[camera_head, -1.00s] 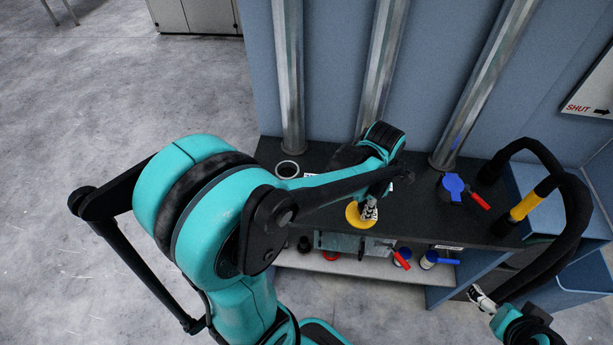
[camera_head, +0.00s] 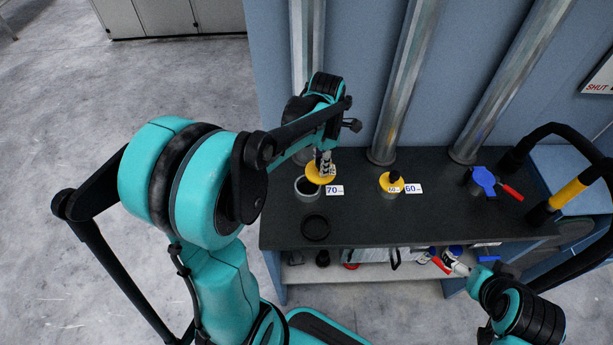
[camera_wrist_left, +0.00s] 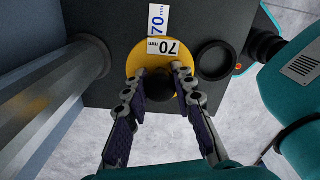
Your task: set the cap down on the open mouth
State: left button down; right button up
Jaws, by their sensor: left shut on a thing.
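The open mouth (camera_head: 306,193) is a grey round port on the bench beside a "70" tag (camera_head: 335,190). The cap hangs over the mouth's far right part, leaving its near left rim visible. It looks slightly above the rim. The wrist view hides the mouth under the cap. My right gripper (camera_head: 461,269) is low at the bench front, its jaws unclear.
A second port with a yellow cap (camera_head: 391,180) stands by a "60" tag. A black ring (camera_head: 315,228) lies on the dark bench (camera_head: 370,225) in front of the mouth. A blue valve with a red handle (camera_head: 484,180) is at right. Steel pipes (camera_head: 405,80) rise behind.

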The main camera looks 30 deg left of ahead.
aim_at(308, 168)
pick_arm(q)
jog(key=a+f, duration=0.1)
jog(key=s+a+f, duration=0.1)
jog(key=a, duration=0.1)
jog(key=shift+a+f+b, duration=0.1)
jog(key=shift+a+b, duration=0.1)
jog(key=shift+b, duration=0.1)
notch_tip(308, 168, down, 4)
jog(key=shift+f+b, duration=0.1)
jog(key=shift+b, duration=0.65)
jog(key=shift+s, duration=0.1)
jog(key=shift+f+b, duration=0.45)
jog(key=shift+f, duration=0.1)
jog(key=c, duration=1.3)
grip_release()
jog(key=shift+o, duration=0.2)
jog(key=shift+r, duration=0.1)
